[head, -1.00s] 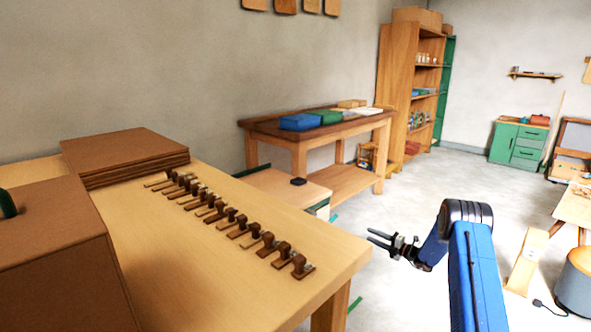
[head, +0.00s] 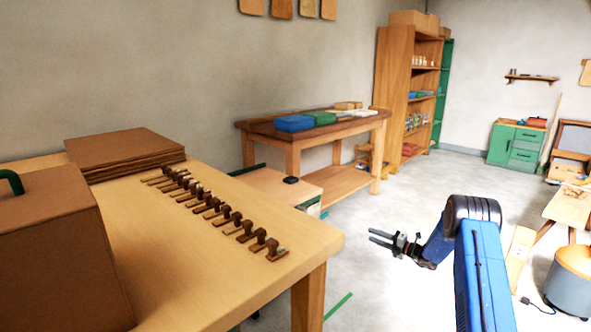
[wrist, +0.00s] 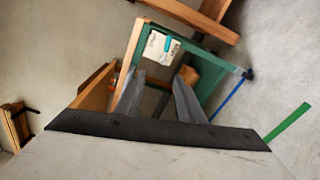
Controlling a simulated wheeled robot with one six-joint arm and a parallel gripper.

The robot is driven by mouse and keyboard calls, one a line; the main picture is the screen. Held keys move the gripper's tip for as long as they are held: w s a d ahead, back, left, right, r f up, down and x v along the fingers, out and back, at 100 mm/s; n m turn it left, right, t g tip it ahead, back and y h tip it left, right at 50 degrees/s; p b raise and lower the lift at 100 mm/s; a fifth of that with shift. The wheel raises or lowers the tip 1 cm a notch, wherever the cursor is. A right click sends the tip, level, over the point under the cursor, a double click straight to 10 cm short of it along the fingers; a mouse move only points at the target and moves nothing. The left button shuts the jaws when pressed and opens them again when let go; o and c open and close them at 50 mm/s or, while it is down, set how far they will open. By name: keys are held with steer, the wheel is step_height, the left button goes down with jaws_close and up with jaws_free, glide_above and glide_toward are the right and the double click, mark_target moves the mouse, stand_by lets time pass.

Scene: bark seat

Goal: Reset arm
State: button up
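My gripper (head: 383,238) shows at the end of my blue arm in the right half of the head view. It is over the pale floor, to the right of the near wooden table (head: 215,255) and apart from it. Its two fingers are spread with a gap between them and hold nothing. In the wrist view my gripper (wrist: 157,95) shows both grey fingers apart. Beyond them is a green-framed piece (wrist: 215,75) with a white label.
The near table carries a row of brown stamp-like pieces (head: 222,212), stacked brown sheets (head: 125,150) and a brown box (head: 60,250). A workbench (head: 330,127) and shelf (head: 395,100) stand behind. Floor around my gripper is clear.

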steer(key=s+a+r+n+g, duration=0.3)
steer(key=s+a+r+n, duration=0.35)
steer(key=r, duration=0.25)
steer(key=s+a+r+n+g, duration=0.3)
steer(key=s+a+r+n, duration=0.2)
steer(key=s+r, duration=0.25)
steer(key=s+a+r+n+g+h, duration=0.1)
steer(key=s+a+r+n, duration=0.1)
steer(key=s+r+n, duration=0.3)
steer(key=s+a+r+n+g+h, duration=0.1)
steer(key=s+a+r+n, duration=0.1)
steer(key=s, duration=0.6)
steer(key=s+a+r+n+g+h, duration=0.1)
steer(key=s+a+r+n, duration=0.1)
steer(key=s+r+n, duration=0.3)
steer(key=s+d+r+n+h, duration=0.2)
steer(key=s+n+h, duration=0.45)
steer(key=s, duration=1.65)
steer(key=s+d+f+n+t+h, duration=0.1)
steer(key=s+d+n, duration=0.2)
steer(key=s, duration=0.6)
steer(key=s+d+f+n+t+h, duration=0.1)
steer(key=s+d+n, duration=0.3)
steer(key=s+n, duration=0.4)
steer(key=shift+s+d+f+n+h, duration=0.2)
steer(key=shift+s+f+n+h, duration=0.1)
steer(key=shift+s+f+h, duration=0.45)
steer(key=shift+s+r, duration=0.1)
